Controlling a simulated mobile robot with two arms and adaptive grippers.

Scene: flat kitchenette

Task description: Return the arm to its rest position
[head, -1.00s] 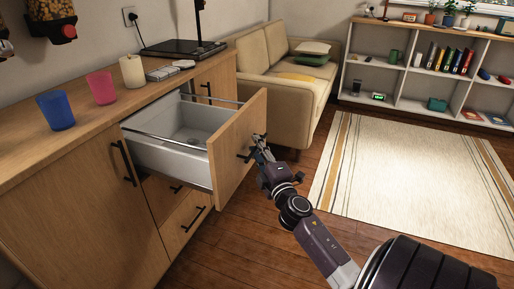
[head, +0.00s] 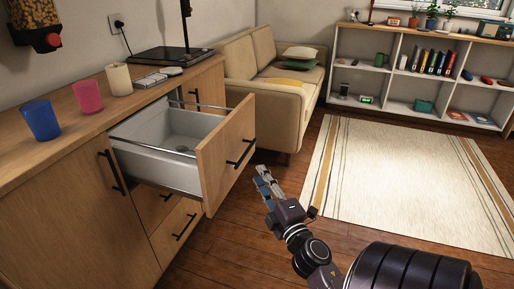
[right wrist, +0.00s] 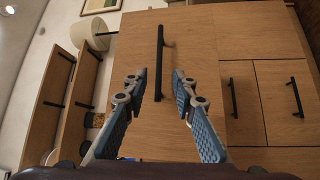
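My right gripper (head: 264,178) is in the head view, in front of the open drawer and apart from it. In the right wrist view my right gripper (right wrist: 157,82) has its blue-padded fingers spread with nothing held between them. The drawer front's black handle (right wrist: 159,60) shows beyond the fingertips there. The drawer (head: 225,155) is pulled out of the wooden cabinet; its white inside looks largely empty, with part hidden by the front. My left gripper is not in view.
A blue cup (head: 41,120), a pink cup (head: 88,97) and a cream candle (head: 119,79) stand on the countertop. A beige sofa (head: 275,100) is behind the drawer. A striped rug (head: 400,180) and clear floor lie to the right.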

